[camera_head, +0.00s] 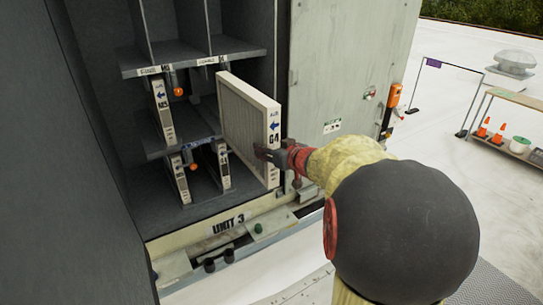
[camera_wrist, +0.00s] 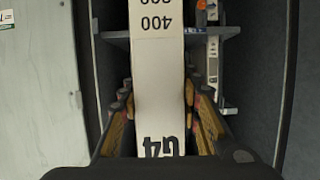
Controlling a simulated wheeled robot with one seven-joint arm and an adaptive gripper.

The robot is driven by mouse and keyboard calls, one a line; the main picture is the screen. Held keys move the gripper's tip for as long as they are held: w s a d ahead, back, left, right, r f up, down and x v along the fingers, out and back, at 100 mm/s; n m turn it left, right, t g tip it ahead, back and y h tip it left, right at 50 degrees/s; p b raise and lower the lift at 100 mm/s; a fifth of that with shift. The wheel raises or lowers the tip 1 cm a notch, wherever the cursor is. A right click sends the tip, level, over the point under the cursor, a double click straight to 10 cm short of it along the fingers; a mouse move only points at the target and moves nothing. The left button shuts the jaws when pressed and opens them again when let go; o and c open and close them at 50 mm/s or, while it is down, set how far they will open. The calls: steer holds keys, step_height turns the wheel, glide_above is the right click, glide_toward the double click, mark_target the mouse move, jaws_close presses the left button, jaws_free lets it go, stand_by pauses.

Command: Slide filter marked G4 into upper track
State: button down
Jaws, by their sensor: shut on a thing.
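The filter marked G4 (camera_head: 248,120) is a pale framed panel with a pleated face, a blue arrow and black lettering. It stands upright in front of the open cabinet, right of the shelved filters. My gripper (camera_head: 272,155) is shut on its near edge. In the wrist view, the fingers of my gripper (camera_wrist: 165,110) flank the filter's white edge (camera_wrist: 157,65), which shows "400" and "G4" upside down. The cabinet's upper shelf (camera_head: 190,58) carries small labels, only partly readable. The filter hides part of the right-hand bay and its far end.
A filter marked M5 (camera_head: 163,108) stands in the middle bay, left. Two filters (camera_head: 180,178) stand in the lower bay. Orange knobs (camera_head: 178,91) hang by the tracks. The open door (camera_head: 345,75) is at the right. A ledge marked UNIT 3 (camera_head: 225,226) runs below.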

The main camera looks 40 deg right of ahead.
steer(key=shift+w+d+b, duration=0.25)
steer(key=shift+w+b, duration=0.1)
steer(key=shift+w, duration=0.65)
steer(key=shift+w+d+b, duration=0.2)
steer(key=shift+w+b, duration=0.1)
steer(key=shift+w, duration=0.75)
steer(key=shift+w+d+b, duration=0.25)
steer(key=shift+w+b, duration=0.1)
steer(key=shift+w, duration=0.65)
steer(key=shift+s+p, duration=0.15)
steer(key=shift+p, duration=0.15)
steer(key=shift+w+d+f+p, duration=0.1)
steer(key=shift+w+d+p, duration=0.25)
steer(key=shift+w, duration=0.95)
steer(key=shift+w+d+p, duration=0.25)
steer(key=shift+w+p, duration=0.15)
steer(key=shift+w, duration=0.85)
steer(key=shift+w+d+f+p, duration=0.1)
steer(key=shift+w+d+p, duration=0.25)
steer(key=shift+w, duration=0.95)
steer(key=shift+w, duration=0.15)
